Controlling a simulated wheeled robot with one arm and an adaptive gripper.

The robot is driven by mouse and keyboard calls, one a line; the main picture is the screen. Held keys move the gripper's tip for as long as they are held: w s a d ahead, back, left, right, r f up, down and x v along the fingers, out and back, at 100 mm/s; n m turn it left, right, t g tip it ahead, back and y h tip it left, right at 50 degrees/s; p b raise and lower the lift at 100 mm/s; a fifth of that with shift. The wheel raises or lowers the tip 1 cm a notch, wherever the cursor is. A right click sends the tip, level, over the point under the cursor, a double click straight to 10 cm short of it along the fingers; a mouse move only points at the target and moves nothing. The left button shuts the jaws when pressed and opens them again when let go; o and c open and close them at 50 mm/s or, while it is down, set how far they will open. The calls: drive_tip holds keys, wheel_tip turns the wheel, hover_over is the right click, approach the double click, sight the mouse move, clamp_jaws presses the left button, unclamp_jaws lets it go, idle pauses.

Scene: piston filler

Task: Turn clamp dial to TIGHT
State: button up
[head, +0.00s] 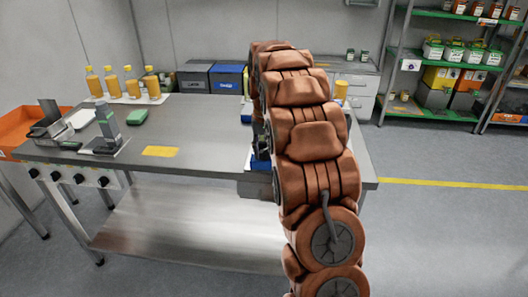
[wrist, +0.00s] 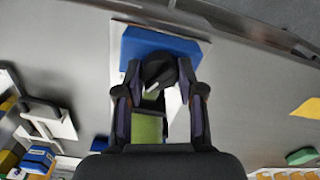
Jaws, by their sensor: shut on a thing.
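In the wrist view my gripper (wrist: 158,88) is shut on a round black dial (wrist: 156,70), with one finger on each side of it. The dial has a short white mark. It sits at the near edge of a blue block (wrist: 160,43) on a white plate. Any lettering by the dial is too small or hidden to read. A green part (wrist: 147,127) shows below the dial, between my fingers. In the head view my arm hides the dial and the gripper; only bits of the blue and white device (head: 246,112) show beside the arm.
The steel table (head: 200,125) has free room in its middle, near a yellow label (head: 161,151). Yellow bottles (head: 132,84), a green sponge (head: 137,116) and a grey device (head: 107,125) stand to the left. Black knobs (head: 79,179) line the front edge. Shelves (head: 455,60) stand at right.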

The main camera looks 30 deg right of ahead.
sight(264, 152)
drive_tip(key=shift+m, duration=1.4)
drive_tip(key=shift+m+b, duration=0.3)
drive_tip(key=o, duration=1.1)
drive_tip(key=shift+o, duration=0.2)
drive_tip(key=shift+r, duration=0.15)
wheel_tip(264, 152, up, 12)
drive_tip(key=shift+f, duration=0.25)
drive_tip(key=shift+r, duration=0.1)
idle(0.5)
